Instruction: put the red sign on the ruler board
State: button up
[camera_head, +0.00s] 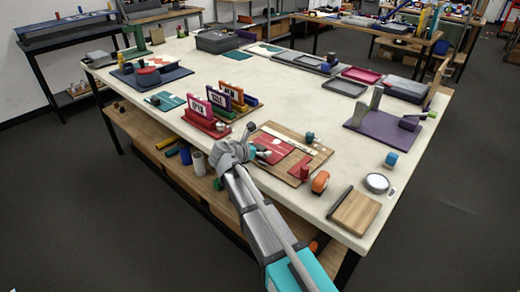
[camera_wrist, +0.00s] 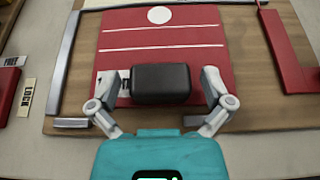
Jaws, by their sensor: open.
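The ruler board is a wooden board (camera_head: 318,150) near the front edge of the table; its wood also shows in the wrist view (camera_wrist: 255,112), with a grey ruler strip (camera_wrist: 66,60) along its left side. A flat red panel with white lines and a white circle (camera_wrist: 205,38) lies on it; it also shows in the head view (camera_head: 272,146). An upright red sign (camera_head: 197,108) stands in a red holder to the left. I cannot tell which of these is the task's sign. My gripper (camera_wrist: 158,84) is open, its fingers either side of a dark block (camera_wrist: 162,84) over the panel.
A red angled piece (camera_wrist: 288,60) lies at the board's right. Blue and purple upright signs (camera_head: 216,98) stand behind the red one. Small labels (camera_wrist: 27,97) show at left. The table's middle (camera_head: 290,100) is clear.

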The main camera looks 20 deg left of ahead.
jog(key=shift+r, duration=0.1)
jog(key=shift+s+a+r+p, duration=0.15)
jog(key=shift+s+r+p, duration=0.1)
jog(key=shift+s+p, duration=0.1)
jog(key=p+v, duration=0.4)
jog(key=v, duration=0.7)
dwell(1.3)
